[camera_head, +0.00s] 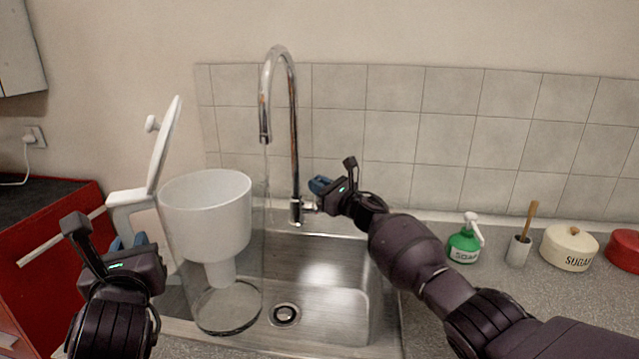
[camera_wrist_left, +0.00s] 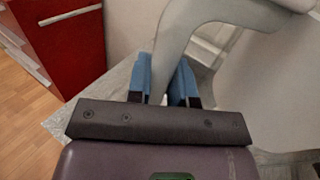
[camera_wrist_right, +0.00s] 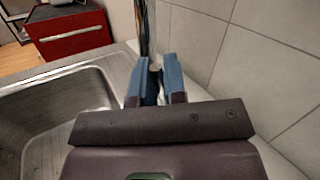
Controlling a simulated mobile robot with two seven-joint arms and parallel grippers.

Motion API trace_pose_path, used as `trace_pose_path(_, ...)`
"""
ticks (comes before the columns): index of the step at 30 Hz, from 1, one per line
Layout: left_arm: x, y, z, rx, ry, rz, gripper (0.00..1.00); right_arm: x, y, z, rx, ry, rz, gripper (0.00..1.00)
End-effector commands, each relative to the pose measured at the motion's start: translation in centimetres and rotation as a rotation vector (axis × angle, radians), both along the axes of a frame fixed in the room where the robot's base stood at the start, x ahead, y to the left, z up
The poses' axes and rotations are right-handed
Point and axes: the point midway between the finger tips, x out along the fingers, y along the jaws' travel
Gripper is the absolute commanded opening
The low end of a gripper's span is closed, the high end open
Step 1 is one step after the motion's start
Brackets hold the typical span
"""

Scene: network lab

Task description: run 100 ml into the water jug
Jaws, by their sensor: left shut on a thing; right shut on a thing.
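The water jug (camera_head: 205,215) is a clear vessel with a white funnel insert, held over the left part of the sink. Its white lid (camera_head: 163,145) is tilted up, open. My left gripper (camera_head: 128,241) is shut on the jug's white handle (camera_head: 130,200); the handle also shows between the blue fingers in the left wrist view (camera_wrist_left: 168,60). The chrome tap (camera_head: 293,130) arches up, its spout just above and right of the jug's opening. A faint thin stream seems to fall from the spout near the jug's right rim. My right gripper (camera_head: 320,186) is shut on the tap's lever (camera_wrist_right: 154,80).
The steel sink (camera_head: 335,285) has a drain (camera_head: 284,314). On the counter to the right stand a green soap bottle (camera_head: 464,245), a brush cup (camera_head: 518,252) and a sugar pot (camera_head: 568,250). A red cabinet (camera_head: 50,270) is at left.

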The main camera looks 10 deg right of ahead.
Motion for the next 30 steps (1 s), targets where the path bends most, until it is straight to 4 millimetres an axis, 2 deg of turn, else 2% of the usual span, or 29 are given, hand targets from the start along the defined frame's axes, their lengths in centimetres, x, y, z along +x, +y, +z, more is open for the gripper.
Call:
trace_pose_path(9, -0.04, -0.02, 0.25, -0.003, -0.006, -0.001, 0.00, -1.12, 0.39, -0.33, -0.041, -0.132, 0.000, 0.00)
trace_pose_path(20, -0.04, -0.02, 0.26, -0.003, -0.007, -0.002, 0.00, -1.20, 0.37, -0.37, -0.046, -0.146, -0.002, 0.00)
trace_pose_path(21, -0.04, -0.02, 0.26, -0.003, -0.007, -0.002, 0.00, -1.20, 0.37, -0.38, -0.047, -0.145, -0.002, 0.15)
trace_pose_path(25, -0.04, -0.02, 0.26, -0.003, -0.007, -0.002, 0.00, -1.20, 0.35, -0.37, -0.047, -0.145, -0.002, 0.35)
trace_pose_path(30, -0.04, -0.02, 0.26, -0.003, -0.007, -0.002, 0.00, -1.19, 0.34, -0.36, -0.047, -0.145, -0.002, 0.37)
